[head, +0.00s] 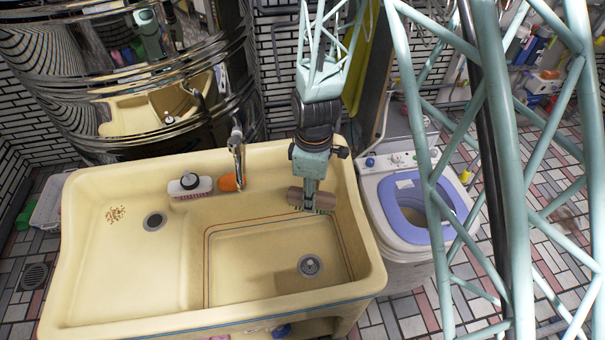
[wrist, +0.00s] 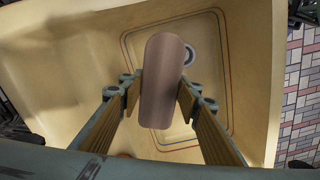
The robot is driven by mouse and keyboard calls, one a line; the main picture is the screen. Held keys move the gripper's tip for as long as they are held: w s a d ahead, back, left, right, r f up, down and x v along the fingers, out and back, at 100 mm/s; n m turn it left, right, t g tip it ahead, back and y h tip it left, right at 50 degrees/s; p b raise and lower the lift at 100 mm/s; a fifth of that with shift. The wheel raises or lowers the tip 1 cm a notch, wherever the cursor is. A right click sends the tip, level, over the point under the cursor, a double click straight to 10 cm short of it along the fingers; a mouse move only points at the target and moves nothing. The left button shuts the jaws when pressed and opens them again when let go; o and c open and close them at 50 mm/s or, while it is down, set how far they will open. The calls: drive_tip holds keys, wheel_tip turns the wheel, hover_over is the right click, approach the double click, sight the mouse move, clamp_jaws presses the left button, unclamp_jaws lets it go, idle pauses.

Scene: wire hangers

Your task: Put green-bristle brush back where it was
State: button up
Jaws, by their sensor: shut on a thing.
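My gripper (head: 311,193) points down over the back right part of the cream sink (head: 120,270). It is shut on a brush with a brown wooden back (head: 296,196), and a strip of green bristles shows along its lower edge. In the wrist view the brush's rounded wooden back (wrist: 162,70) lies lengthwise between the two fingers of my gripper (wrist: 160,98). Its bristles are hidden there. The brush appears held above the deeper basin's back edge; whether it touches the sink cannot be told.
A white brush with pinkish bristles (head: 190,186) and an orange object (head: 229,183) lie on the sink's back ledge, near the faucet (head: 237,150). Brown bits (head: 115,214) lie at left. The deeper basin with its drain (head: 310,265) is clear. A washing machine (head: 400,240) stands right.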

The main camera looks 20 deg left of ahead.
drive_tip(key=shift+w, duration=0.1)
idle(0.3)
drive_tip(key=w+a, duration=0.2)
drive_tip(key=w, duration=0.2)
drive_tip(key=w+a+f, duration=0.1)
drive_tip(key=w+a, duration=0.2)
drive_tip(key=w, duration=0.1)
drive_tip(key=w+a, duration=0.3)
drive_tip(key=w, duration=0.2)
drive_tip(key=shift+f+p, duration=0.2)
drive_tip(key=shift+p, duration=0.1)
drive_tip(key=shift+w+a, duration=0.2)
drive_tip(key=shift+w, duration=0.05)
drive_tip(key=shift+f, duration=1.8)
drive_tip(key=shift+f, duration=0.15)
drive_tip(key=o, duration=0.5)
drive_tip(key=shift+o, duration=0.5)
